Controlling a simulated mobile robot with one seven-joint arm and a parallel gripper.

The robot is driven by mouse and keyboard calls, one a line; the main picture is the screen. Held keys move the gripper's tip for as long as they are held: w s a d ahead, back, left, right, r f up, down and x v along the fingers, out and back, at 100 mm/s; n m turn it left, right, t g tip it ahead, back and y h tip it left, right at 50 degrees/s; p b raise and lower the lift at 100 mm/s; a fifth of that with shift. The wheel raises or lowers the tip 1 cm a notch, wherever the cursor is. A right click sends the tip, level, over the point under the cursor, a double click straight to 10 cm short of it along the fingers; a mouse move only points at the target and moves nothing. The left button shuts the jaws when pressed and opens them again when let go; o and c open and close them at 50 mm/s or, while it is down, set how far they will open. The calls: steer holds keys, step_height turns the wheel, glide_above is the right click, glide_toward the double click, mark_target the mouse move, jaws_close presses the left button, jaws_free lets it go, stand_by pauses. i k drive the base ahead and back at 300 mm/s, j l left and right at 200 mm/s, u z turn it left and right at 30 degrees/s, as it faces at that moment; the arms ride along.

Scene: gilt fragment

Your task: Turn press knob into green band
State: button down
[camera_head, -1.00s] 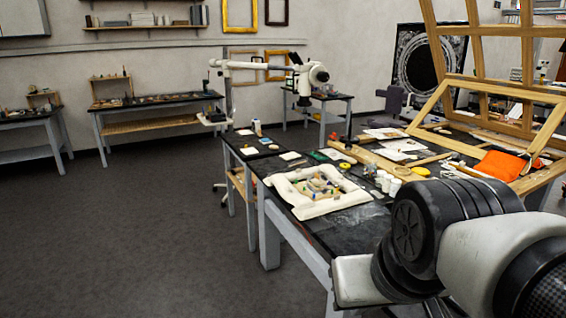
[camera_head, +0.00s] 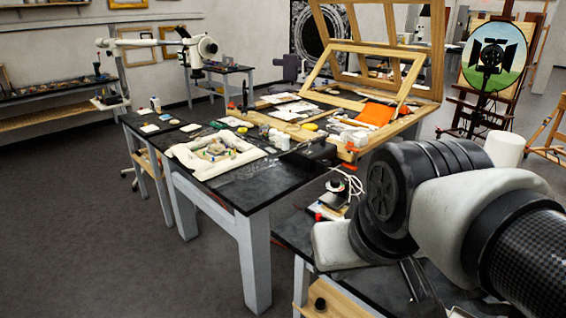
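I cannot make out a press knob or a green band in this view. A small device with a dark top and pale body (camera_head: 336,194) sits on the low dark table at the centre right, beside white cables; I cannot tell whether it is the press. My arm's white and black links fill the lower right and hide part of that table. Thin dark parts below the arm may belong to my gripper (camera_head: 415,280), but its fingers cannot be made out clearly, nor whether it holds anything.
A dark-topped workbench (camera_head: 250,190) carries an ornate pale frame piece (camera_head: 186,156), white jars (camera_head: 279,139), an orange cloth (camera_head: 376,114) and a large wooden frame (camera_head: 330,87). A microscope arm (camera_head: 150,44) stands behind. Open floor (camera_head: 90,220) lies to the left. An easel and painting stand at right.

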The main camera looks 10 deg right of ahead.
mark_target(335, 183)
steer(key=k+l+z, duration=0.25)
steer(key=j+z, duration=0.1)
steer(key=z, duration=0.25)
steer(key=i+j+z, duration=0.1)
steer(key=z, duration=0.3)
steer(key=j+z, duration=0.15)
steer(key=z, duration=0.2)
steer(key=i+j+z, duration=0.15)
steer(key=j, duration=0.4)
steer(key=j+z, duration=0.2)
steer(key=j, duration=1.1)
steer(key=i, duration=0.05)
